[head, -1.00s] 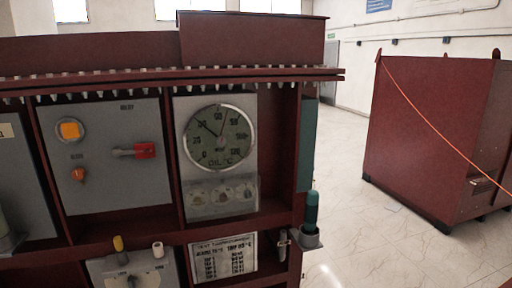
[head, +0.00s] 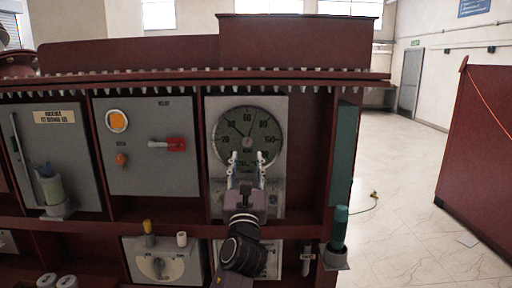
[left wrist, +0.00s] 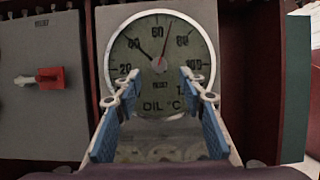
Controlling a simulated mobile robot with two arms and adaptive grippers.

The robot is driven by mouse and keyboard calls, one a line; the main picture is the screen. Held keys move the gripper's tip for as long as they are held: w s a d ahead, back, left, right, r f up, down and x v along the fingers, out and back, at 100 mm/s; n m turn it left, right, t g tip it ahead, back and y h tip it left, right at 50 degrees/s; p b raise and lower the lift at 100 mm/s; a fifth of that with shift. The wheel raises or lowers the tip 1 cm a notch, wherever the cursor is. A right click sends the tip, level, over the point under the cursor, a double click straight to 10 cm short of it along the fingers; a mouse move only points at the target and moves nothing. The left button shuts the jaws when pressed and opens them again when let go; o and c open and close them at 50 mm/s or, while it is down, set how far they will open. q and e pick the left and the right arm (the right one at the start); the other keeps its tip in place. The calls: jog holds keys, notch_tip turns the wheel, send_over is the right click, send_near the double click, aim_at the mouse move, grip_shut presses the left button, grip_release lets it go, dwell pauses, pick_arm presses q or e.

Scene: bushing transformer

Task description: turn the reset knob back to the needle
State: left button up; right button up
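The round oil temperature gauge (head: 247,137) is on a grey panel in the middle bay. It also fills the upper middle of the left wrist view (left wrist: 150,100). A black needle (left wrist: 146,51) points up-left near 40, and a thin red needle (left wrist: 167,37) points up, a little past 60. The small pinkish reset knob (left wrist: 159,64) is at the dial's centre. My left gripper (head: 247,157) is open and empty in front of the gauge's lower part. In the wrist view its fingertips (left wrist: 160,75) stand either side of the knob, apart from it. My right gripper is out of view.
Left of the gauge is a relay panel (head: 180,180) with a red-handled switch (head: 176,145). A knob box (head: 190,268) with two short posts sits below. A green cylinder (head: 339,228) stands at the right edge. Open floor (head: 400,190) lies to the right.

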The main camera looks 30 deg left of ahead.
aim_at(247, 145)
pick_arm(q)
jog(key=p+x, duration=0.1)
jog(key=x, duration=0.5)
jog(key=shift+w+a, duration=0.2)
jog(key=shift+a, duration=0.05)
grip_shut()
